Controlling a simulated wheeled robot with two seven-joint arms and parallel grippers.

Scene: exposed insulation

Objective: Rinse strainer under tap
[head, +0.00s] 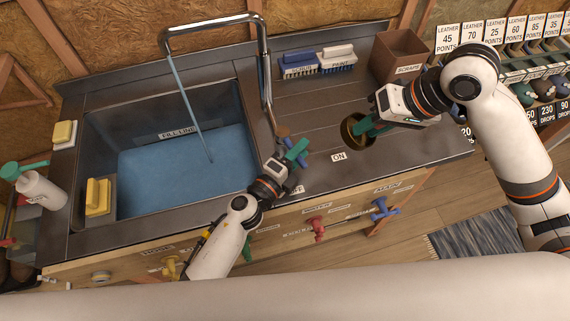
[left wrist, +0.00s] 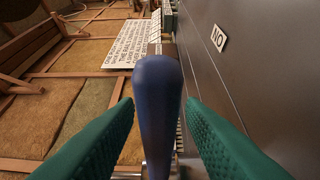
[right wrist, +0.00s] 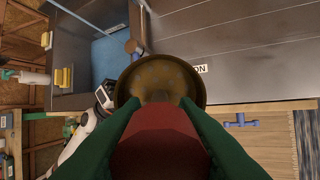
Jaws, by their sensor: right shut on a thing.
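My right gripper (head: 370,127) is shut on the red handle (right wrist: 158,145) of the strainer. The strainer (head: 349,134) is a dark round bowl with brassy mesh, held above the counter right of the sink; its bowl also shows in the right wrist view (right wrist: 158,75). The tap (head: 215,22) arches over the sink, and a thin blue stream (head: 190,108) falls from its spout. My left gripper (head: 297,150) is open, with its green fingers on either side of the tap's blue lever (left wrist: 157,100). I cannot tell whether they touch it.
The sink (head: 100,125) holds blue water below a FILL LINE label. Brushes (head: 318,62) and a brown scraps bin (head: 400,55) stand at the back. Sponges (head: 98,197) and a soap bottle (head: 42,190) are at the left. An ON label (head: 338,156) marks the counter.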

